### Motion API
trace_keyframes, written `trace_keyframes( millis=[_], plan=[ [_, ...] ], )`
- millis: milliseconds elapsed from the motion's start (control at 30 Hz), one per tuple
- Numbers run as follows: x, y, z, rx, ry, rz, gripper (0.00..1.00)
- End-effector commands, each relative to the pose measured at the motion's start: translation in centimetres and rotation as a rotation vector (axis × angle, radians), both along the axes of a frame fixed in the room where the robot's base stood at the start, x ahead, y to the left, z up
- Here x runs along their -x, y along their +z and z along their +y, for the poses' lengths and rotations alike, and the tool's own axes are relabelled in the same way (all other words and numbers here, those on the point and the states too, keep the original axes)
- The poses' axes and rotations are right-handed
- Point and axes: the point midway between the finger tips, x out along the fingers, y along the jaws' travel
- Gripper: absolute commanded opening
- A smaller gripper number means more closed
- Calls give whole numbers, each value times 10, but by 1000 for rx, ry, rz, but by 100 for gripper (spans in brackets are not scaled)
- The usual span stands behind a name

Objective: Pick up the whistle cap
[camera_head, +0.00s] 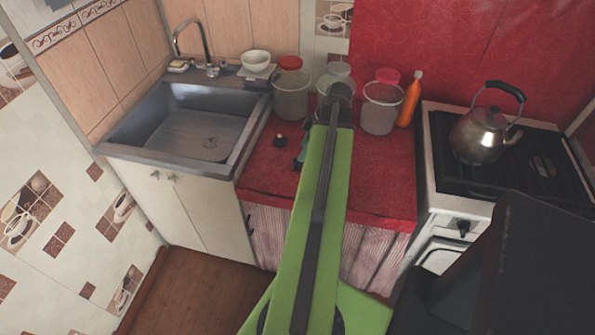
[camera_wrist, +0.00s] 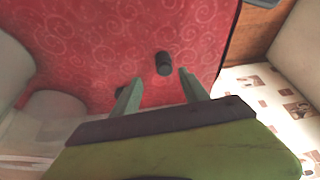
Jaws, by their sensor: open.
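The whistle cap (camera_head: 280,141) is a small dark knob-like piece on the red oilcloth, just right of the sink. In the wrist view the cap (camera_wrist: 163,63) shows as a short black cylinder, apart from my fingertips and roughly in line with the gap between them. My gripper (camera_wrist: 157,84) is open, with its two pale green-grey fingers spread and nothing between them. In the head view my gripper (camera_head: 300,160) is mostly hidden by my green arm; a fingertip shows right of and nearer than the cap.
Clear jars with red (camera_head: 292,98) and pink lids (camera_head: 382,107) and an orange bottle (camera_head: 411,98) stand at the counter's back. The sink (camera_head: 196,89) is left; a kettle (camera_head: 482,133) stands on the stove (camera_head: 536,180) at right. The cloth right of my arm is clear.

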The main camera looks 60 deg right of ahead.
Motion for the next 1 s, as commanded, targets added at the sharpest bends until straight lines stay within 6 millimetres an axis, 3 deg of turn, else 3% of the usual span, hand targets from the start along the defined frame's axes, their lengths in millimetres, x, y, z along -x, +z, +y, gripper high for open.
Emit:
trace_keyframes(
  millis=[33,267,567,833,1000],
  plan=[
    [-3,-16,2,-1,1,0,52],
    [-7,-17,4,-1,0,0,52],
    [-23,-62,18,-1,1,0,52],
    [-26,-60,19,0,1,0,52],
    [-26,-60,19,-1,1,0,30]
  ],
)
